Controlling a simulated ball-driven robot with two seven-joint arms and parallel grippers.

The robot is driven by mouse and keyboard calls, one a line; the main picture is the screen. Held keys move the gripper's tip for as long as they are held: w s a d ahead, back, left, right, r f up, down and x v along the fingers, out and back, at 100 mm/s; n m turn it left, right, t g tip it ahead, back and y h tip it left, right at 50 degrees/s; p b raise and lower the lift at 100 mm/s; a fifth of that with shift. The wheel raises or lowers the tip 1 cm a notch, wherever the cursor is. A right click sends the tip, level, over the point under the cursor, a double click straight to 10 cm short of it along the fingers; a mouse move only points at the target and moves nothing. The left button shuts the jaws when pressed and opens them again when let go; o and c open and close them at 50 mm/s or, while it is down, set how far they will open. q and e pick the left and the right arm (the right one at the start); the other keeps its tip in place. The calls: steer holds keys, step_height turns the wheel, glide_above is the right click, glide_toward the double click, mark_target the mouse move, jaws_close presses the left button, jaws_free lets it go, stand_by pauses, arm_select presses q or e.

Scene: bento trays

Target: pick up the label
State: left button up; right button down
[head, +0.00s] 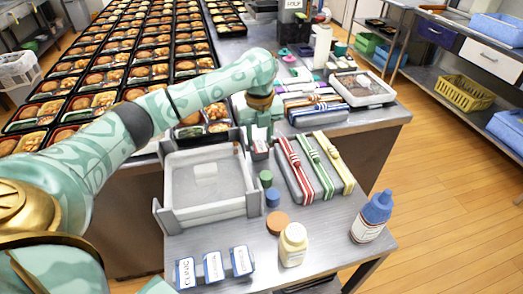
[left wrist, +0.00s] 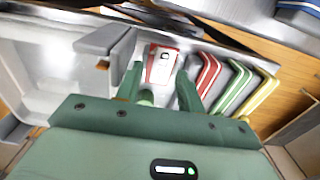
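A small white label with a red border (left wrist: 161,66) lies between the fingers of my left gripper (left wrist: 160,88) in the left wrist view. The fingers are apart, with a gap on each side of the label. In the head view my left gripper (head: 260,136) points down at the table, right of the white bin, and the label (head: 260,150) shows only as a small red and white patch below it. Whether the fingertips touch the table cannot be told. My right gripper is not in view.
The white bin (head: 168,216) stands close on the left, and red, green and yellow strapped packs (head: 297,170) on the right. Green and blue cylinders (head: 272,197), bottles (head: 293,247) and text tags (head: 213,267) stand nearer. Bento trays (head: 85,103) fill the back left.

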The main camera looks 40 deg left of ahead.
arm_select(q)
steer(key=shift+f, duration=0.65)
steer(key=shift+r, duration=0.2)
steer(key=shift+c, duration=0.4)
steer(key=shift+f, duration=0.1)
steer(key=c, duration=0.5)
steer(key=shift+c, duration=0.2)
